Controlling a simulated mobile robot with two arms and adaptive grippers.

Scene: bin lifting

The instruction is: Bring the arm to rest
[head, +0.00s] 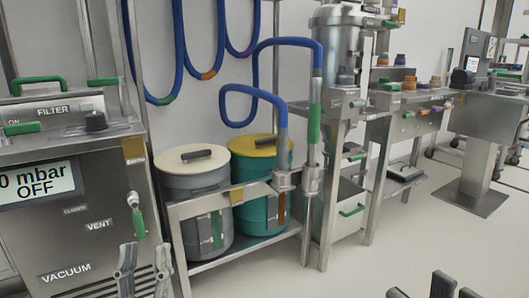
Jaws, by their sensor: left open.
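My left gripper (143,268) is at the lower left, in front of the vacuum cabinet (78,235). Its two grey fingers stand apart with nothing seen between them, so it is open and empty. Dark prongs (436,288) at the lower right edge look like part of my right gripper. They are mostly cut off, and whether they are open or shut cannot be told. Two bins stand side by side on a low metal rack (235,258): a grey one with a cream lid (180,163), and a teal one with a yellow lid (266,147).
Blue hoses (225,108) loop above the bins. A steel vessel (336,45) stands behind the rack's right end. A bench with coloured knobs (407,105) and a pedestal table (488,120) are farther right. Pale floor (390,240) is clear at the front right.

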